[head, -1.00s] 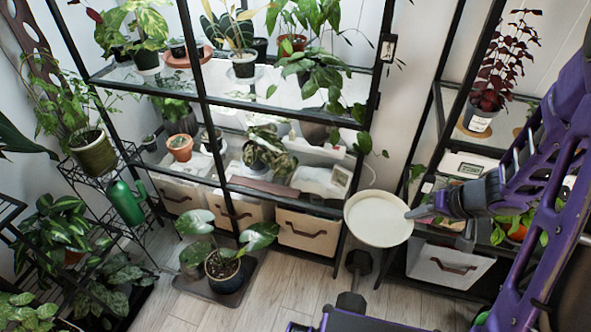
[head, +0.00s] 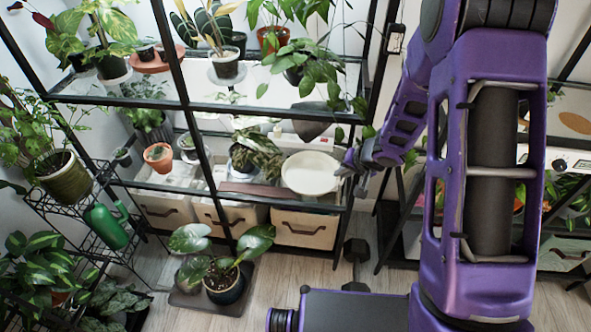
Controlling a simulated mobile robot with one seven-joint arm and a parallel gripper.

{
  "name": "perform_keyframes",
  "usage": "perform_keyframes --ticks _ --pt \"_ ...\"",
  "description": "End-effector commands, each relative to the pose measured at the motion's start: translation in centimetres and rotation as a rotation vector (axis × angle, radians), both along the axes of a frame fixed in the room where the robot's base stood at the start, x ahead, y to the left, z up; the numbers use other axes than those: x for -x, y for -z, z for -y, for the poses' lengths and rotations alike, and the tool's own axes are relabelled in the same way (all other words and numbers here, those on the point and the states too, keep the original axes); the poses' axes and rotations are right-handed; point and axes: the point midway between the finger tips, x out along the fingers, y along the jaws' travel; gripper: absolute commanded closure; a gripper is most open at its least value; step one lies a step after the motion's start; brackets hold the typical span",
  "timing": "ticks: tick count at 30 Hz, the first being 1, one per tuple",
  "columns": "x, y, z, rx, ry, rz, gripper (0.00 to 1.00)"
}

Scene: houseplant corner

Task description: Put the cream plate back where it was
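The cream plate (head: 310,174) is round and shallow, with a low rim. It shows in the head view in front of the right end of the glass cabinet's lower shelf (head: 262,190). My gripper (head: 345,171) is at the plate's right edge and appears shut on its rim. The fingertips are small and partly hidden by the plate and my arm. The plate looks roughly level. I cannot tell whether it touches the shelf or is held just above it.
Left of the plate stand a leafy plant (head: 257,153) and a terracotta pot (head: 158,157). A black cabinet post (head: 362,110) rises just right of the plate. Fabric bins (head: 304,229) sit below. A potted plant (head: 223,281) and a dumbbell (head: 356,262) are on the floor.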

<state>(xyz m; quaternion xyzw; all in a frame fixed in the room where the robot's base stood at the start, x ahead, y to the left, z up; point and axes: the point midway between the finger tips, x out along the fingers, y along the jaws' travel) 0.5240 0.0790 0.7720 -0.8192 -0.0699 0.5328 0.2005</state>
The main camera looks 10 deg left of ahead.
Motion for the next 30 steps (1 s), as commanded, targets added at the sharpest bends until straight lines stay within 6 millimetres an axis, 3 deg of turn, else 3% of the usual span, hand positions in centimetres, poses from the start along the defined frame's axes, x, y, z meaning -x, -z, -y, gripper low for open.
perform_keyframes --ticks 6,13,24,30 --pt "-1.8 3.2 -2.9 0.002 0.135 -0.003 1.00" --pt "-2.2 7.0 -5.2 0.005 0.279 -0.003 1.00" --pt "0.2 13.8 -8.0 0.005 0.521 0.000 1.00" --pt "0.8 15.3 -8.4 0.003 0.576 0.002 1.00"
